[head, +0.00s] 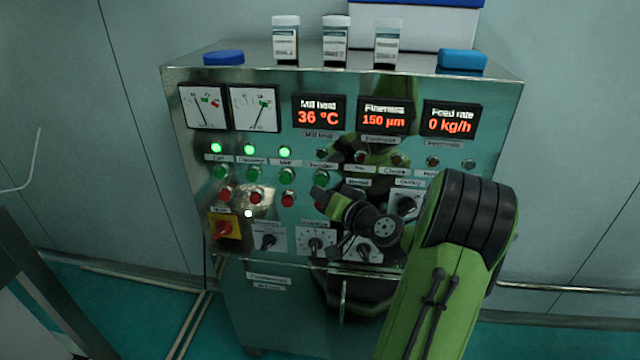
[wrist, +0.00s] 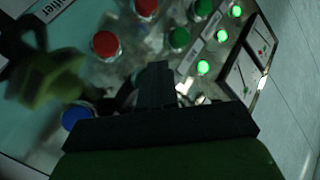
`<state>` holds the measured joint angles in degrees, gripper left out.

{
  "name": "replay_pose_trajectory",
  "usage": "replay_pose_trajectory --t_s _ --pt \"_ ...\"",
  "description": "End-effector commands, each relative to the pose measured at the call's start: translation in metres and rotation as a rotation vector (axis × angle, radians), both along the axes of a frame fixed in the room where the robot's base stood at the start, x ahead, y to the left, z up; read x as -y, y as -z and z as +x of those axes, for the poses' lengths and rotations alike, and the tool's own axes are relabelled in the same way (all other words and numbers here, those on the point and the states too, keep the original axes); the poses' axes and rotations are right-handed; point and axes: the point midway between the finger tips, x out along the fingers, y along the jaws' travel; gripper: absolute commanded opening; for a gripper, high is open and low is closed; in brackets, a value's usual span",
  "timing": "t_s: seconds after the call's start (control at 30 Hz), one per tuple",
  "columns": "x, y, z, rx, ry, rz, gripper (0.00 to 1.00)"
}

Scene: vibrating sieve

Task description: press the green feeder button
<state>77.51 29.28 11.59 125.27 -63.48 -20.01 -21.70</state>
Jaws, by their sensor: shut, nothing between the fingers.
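The green feeder button (head: 321,177) is the fourth from the left in the green row on the cabinet panel, in the head view. The lamp above it (head: 322,153) is dark, while three lamps to its left glow green. My gripper (head: 320,194) is shut and empty, just below that button and close to the panel. I cannot tell whether it touches anything. In the wrist view my gripper (wrist: 154,72) points at the panel, and its fingers cover the area beside a green button (wrist: 180,38). I cannot make out the feeder button itself there.
Red buttons (head: 256,198) run below the green row. Selector knobs (head: 316,243) and a yellow-red switch (head: 225,228) are lower. Displays (head: 385,115) and gauges (head: 254,107) sit above. In the wrist view, a blue button (wrist: 77,117) is left of my fingers.

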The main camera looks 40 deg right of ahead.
Motion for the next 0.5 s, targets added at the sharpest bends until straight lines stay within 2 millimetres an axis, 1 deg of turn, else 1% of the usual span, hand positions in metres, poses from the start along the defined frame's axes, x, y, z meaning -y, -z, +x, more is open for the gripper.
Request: replay_pose_trajectory --t_s 0.2,0.5 --pt "0.0055 0.0 0.0049 0.0 -0.002 -0.001 0.0" --pt "0.0061 -0.0001 0.0049 0.0 0.0 0.0 0.0"
